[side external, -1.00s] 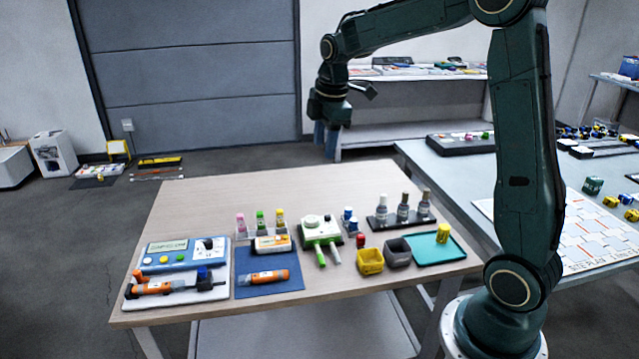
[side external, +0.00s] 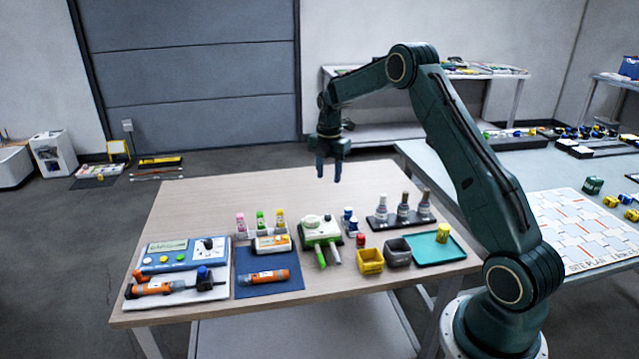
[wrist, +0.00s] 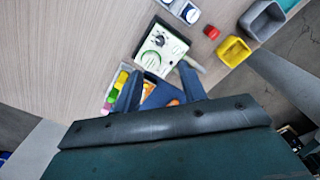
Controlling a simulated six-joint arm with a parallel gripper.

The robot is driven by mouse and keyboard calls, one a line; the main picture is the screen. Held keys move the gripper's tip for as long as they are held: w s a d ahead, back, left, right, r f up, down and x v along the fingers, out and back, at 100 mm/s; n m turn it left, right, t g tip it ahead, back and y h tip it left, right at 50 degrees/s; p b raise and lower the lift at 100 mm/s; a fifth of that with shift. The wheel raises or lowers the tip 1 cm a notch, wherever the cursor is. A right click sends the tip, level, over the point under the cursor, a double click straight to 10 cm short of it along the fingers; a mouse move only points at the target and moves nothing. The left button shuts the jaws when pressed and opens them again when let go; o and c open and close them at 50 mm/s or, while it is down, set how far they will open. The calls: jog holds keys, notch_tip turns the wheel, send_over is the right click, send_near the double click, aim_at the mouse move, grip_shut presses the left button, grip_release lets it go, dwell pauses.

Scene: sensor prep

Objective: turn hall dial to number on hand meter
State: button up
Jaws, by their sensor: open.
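My gripper (side external: 329,172) is open and empty, fingers pointing down, above the back of the wooden table; its two fingers also show in the wrist view (wrist: 158,76). A blue-and-white box (side external: 183,255) with a display and a black knob (side external: 208,244) sits at the table's left. A white-and-green box (side external: 320,230) with a round dial stands mid-table and also shows in the wrist view (wrist: 160,47). An orange-and-white box (side external: 272,243) lies left of it. I cannot tell which is the hall dial or the hand meter, and no number is readable.
Capped bottles (side external: 260,222) stand behind the orange-and-white box. Orange tools lie on a white tray (side external: 217,291) and a blue mat (side external: 290,284). A yellow bin (side external: 370,262), grey bin (side external: 398,254) and teal tray (side external: 455,250) are at right. The back of the table is clear.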

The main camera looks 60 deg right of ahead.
aim_at(328, 216)
jog(key=shift+f, duration=0.1)
jog(key=shift+f, duration=6.8)
grip_shut()
